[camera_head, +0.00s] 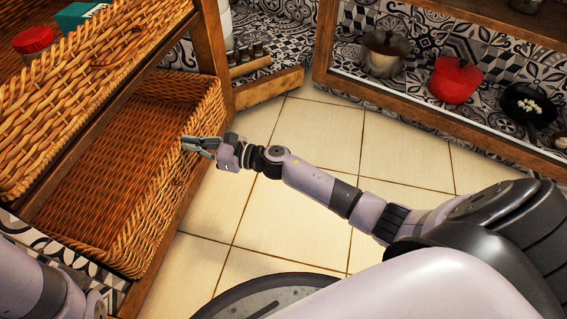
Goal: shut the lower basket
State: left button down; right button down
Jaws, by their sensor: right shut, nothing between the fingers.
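The lower basket (153,221) is a brown wicker drawer in the wooden shelving at the left. It stands partly pulled out past the shelf front, and its inside looks empty. My right gripper (186,144) is shut and empty at the front wall of the lower basket, near its far end. I cannot tell whether the fingertips touch the wicker. A part of my left arm (38,283) shows at the bottom left, but its gripper is out of view.
An upper wicker basket (84,84) above holds a red-lidded jar (34,42) and a teal box (76,14). A wooden post (213,60) stands beside the lower basket. Tiled floor (300,128) is clear. A shelf with a red pot (455,80) stands at the far right.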

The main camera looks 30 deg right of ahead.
aim_at(180, 140)
jog(key=x, duration=0.3)
jog(key=shift+w+a+b, duration=0.1)
jog(key=shift+w+b, duration=0.05)
jog(key=shift+b, duration=0.15)
jog(key=shift+w+r, duration=0.2)
